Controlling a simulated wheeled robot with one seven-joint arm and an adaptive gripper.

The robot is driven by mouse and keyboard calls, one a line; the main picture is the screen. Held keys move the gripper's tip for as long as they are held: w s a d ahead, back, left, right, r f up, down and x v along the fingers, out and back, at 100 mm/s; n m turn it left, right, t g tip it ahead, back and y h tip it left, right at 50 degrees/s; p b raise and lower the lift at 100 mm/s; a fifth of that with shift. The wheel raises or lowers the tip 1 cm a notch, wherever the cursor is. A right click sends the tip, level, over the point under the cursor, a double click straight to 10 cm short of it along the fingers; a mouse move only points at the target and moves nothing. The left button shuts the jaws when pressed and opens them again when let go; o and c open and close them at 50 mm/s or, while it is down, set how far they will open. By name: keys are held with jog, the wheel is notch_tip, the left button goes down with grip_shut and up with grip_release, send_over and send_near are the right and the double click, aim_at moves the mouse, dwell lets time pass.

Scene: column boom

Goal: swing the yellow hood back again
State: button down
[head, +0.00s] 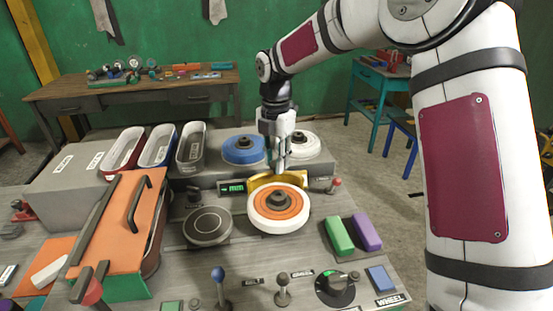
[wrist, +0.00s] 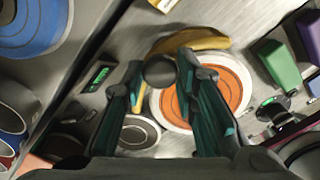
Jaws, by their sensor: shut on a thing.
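The yellow hood (head: 262,180) stands just behind a white wheel with an orange face (head: 278,207) on the grey bench. In the wrist view the hood (wrist: 196,41) is a curved yellow band along the wheel's edge, and the wheel (wrist: 232,85) lies mostly uncovered. My gripper (head: 281,166) reaches down from above at the hood. In the wrist view a dark round knob (wrist: 161,71) sits between the fingers of my gripper (wrist: 158,75), which is shut on it. The joint between knob and hood is partly hidden by the fingers.
A grey disc (head: 207,226) lies left of the wheel, and a green display (head: 234,187) stands behind it. Blue (head: 244,150) and white (head: 304,144) round pieces are at the back. Green (head: 338,235) and purple (head: 367,232) blocks lie to the right. Levers line the front.

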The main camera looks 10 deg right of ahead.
jog(key=c, duration=1.2)
grip_release()
jog(key=shift+c, duration=0.2)
notch_tip(320, 180, up, 12)
jog(key=shift+s+r, duration=0.1)
